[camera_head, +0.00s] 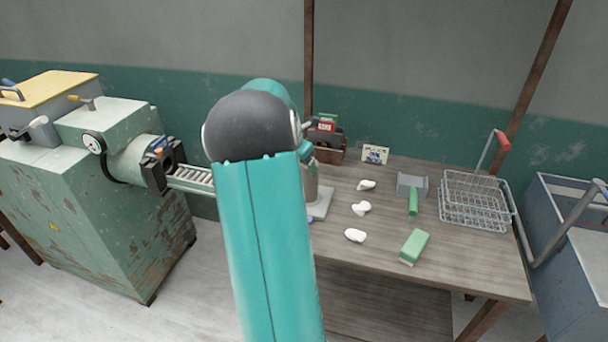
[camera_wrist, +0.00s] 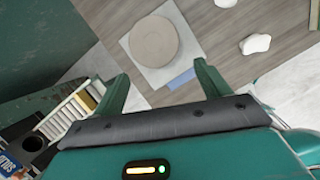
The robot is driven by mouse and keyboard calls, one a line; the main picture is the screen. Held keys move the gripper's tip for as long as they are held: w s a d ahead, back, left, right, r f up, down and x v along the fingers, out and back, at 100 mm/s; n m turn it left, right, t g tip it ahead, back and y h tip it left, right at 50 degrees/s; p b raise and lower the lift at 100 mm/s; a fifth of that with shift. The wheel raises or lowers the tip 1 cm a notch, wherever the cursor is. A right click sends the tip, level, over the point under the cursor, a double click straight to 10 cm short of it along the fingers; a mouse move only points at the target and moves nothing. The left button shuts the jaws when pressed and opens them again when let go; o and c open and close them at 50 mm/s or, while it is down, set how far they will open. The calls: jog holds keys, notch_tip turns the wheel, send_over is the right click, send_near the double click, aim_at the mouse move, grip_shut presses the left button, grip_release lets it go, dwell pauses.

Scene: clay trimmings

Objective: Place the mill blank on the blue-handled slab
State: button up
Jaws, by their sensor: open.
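In the wrist view a round beige-grey clay piece, which looks like the mill blank (camera_wrist: 154,41), rests on a pale square slab (camera_wrist: 150,77) with a blue handle (camera_wrist: 182,78). The blank sits within the slab's edges. My gripper (camera_wrist: 162,68) is open, its two green fingers apart and empty. The blank lies beyond the fingertips in the picture; I cannot tell the exact gap. In the head view the slab (camera_head: 320,206) stands on the bench's left part, partly hidden by my teal arm. My gripper is mostly hidden there.
The green mill (camera_head: 118,200) with its slatted outlet trough (camera_head: 190,178) stands left of the wooden bench (camera_head: 455,262). A blue-grey cart (camera_head: 570,235) stands at right.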

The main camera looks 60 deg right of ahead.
jog(key=v, duration=0.5)
jog(key=shift+w, duration=0.1)
jog(key=w+a+r+m+t+y, duration=0.15)
jog(key=w+a+r+m, duration=0.25)
jog(key=a, duration=1)
jog(key=w+a+r+m+t+h, duration=0.1)
jog(key=w+a+r+m+t, duration=0.3)
jog(key=a, duration=1)
jog(key=s+a+m+y, duration=0.1)
jog(key=s+a+m, duration=0.2)
jog(key=a, duration=1)
jog(key=s+a+m+y, duration=0.2)
jog(key=s+a+m, duration=0.2)
jog(key=a, duration=0.9)
jog(key=shift+s+t, duration=0.45)
jog(key=shift+s, duration=0.75)
jog(key=shift+a+f, duration=0.1)
